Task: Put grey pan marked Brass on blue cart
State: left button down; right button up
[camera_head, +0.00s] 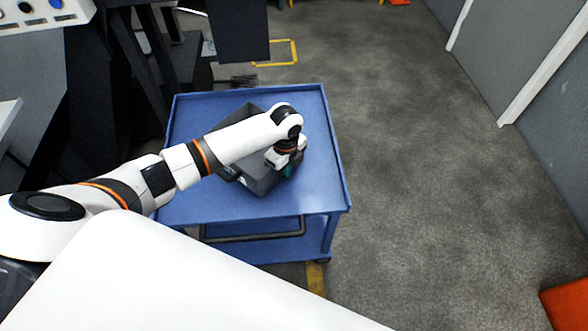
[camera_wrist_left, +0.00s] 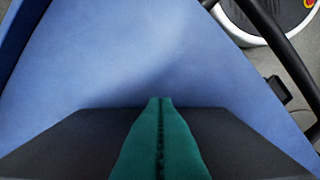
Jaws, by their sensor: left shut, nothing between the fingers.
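The grey pan (camera_head: 260,178) sits on the top of the blue cart (camera_head: 325,180), turned at an angle to the cart's edges. My left forearm and wrist cover its middle, and no Brass marking is readable. My left gripper (camera_head: 289,171) is at the pan's right side, with a bit of its green fingers showing. In the left wrist view the green fingers (camera_wrist_left: 160,100) are pressed together with nothing between them. A dark surface lies around them, probably the pan, with the blue cart top (camera_wrist_left: 130,60) beyond. Whether the fingers touch the pan cannot be told. My right gripper is out of view.
The cart has a raised rim and a dark handle bar (camera_head: 255,236) at its near side. Dark machinery (camera_head: 95,100) stands at the left. Grey floor (camera_head: 420,190) is clear to the right, with an orange object (camera_head: 568,302) at the lower right corner.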

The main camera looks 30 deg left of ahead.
pick_arm(q)
jog(key=shift+w+a, duration=0.1)
jog(key=shift+a, duration=0.15)
jog(key=a, duration=0.1)
jog(key=w+a+p, duration=0.1)
jog(key=a, duration=0.1)
jog(key=shift+a+r, duration=0.15)
jog(key=shift+w+a, duration=0.1)
jog(key=shift+a, duration=0.35)
jog(key=shift+d+p, duration=0.15)
jog(key=shift+p, duration=0.15)
